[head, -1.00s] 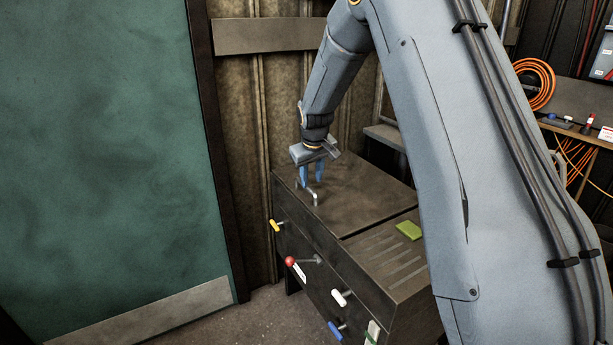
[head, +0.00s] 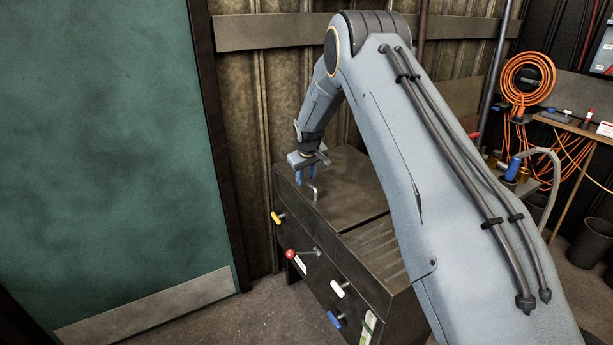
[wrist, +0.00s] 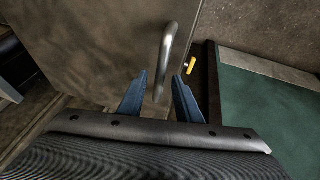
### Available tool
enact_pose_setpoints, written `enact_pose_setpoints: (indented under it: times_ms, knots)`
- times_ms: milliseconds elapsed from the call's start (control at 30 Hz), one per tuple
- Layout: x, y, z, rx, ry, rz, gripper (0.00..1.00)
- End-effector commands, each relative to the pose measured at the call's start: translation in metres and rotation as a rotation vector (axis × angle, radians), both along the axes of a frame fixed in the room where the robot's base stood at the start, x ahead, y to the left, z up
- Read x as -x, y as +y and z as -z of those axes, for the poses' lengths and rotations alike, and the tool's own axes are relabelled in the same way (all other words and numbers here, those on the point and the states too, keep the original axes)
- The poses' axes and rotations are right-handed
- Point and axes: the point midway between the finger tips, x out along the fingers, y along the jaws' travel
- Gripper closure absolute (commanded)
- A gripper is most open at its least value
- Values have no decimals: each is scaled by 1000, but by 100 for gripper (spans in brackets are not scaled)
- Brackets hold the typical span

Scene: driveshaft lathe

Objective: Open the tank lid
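The tank lid (head: 350,190) is a dark brown flat panel on top of a dark cabinet and lies closed. Its bent metal handle (head: 316,191) stands up near the left edge. My gripper (head: 305,182) is above the lid beside the handle, blue fingers pointing down. In the wrist view, the lid (wrist: 95,45) fills the upper left and the handle (wrist: 168,50) runs down between the spread fingertips of my gripper (wrist: 160,76). The fingers are apart with gaps on both sides of the handle; contact is not visible.
The cabinet front carries a yellow knob (head: 278,217), a red knob (head: 291,254), a white handle (head: 338,290) and a blue handle (head: 334,319). A slatted top section (head: 378,245) adjoins the lid. A green door (head: 110,150) is left; open floor (head: 245,315) lies in front.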

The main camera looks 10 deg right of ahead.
Motion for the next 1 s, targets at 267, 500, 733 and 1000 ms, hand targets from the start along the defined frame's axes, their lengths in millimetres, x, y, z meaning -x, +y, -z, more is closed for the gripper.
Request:
enact_pose_setpoints:
  times_ms: [267,500,733,1000]
  knots:
    - [-2,0,3,0,0,0,69]
    - [-1,0,3,0,0,0,96]
    - [-1,0,3,0,0,0,100]
    - [-2,10,-8,-24,6,-12,100]
